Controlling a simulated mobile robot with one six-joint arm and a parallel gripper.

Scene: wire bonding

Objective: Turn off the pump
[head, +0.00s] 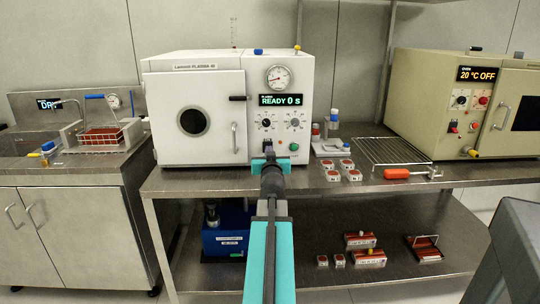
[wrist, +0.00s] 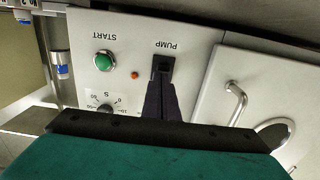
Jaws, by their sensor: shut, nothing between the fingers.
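The plasma cleaner (head: 215,159) is a white box on the bench, and its display (head: 281,100) reads READY 0 s. In the wrist view, which shows the panel upside down, the black pump switch (wrist: 163,63) sits by the word PUMP. My gripper (head: 268,155) reaches up to the lower panel. Its dark, shut fingers (wrist: 160,82) are right at the switch in the wrist view and hold nothing. They partly cover the switch, so I cannot tell its position or whether they touch it. A small orange-red lamp (wrist: 135,75) is beside the switch.
The green START button (wrist: 104,61) is close to the fingers, with a dial (wrist: 106,108) near it. The chamber door handle (wrist: 236,103) is on the other side. Small red-topped boxes (head: 333,175), a wire rack (head: 385,152) and an orange-handled tool (head: 397,173) lie on the bench to the right.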

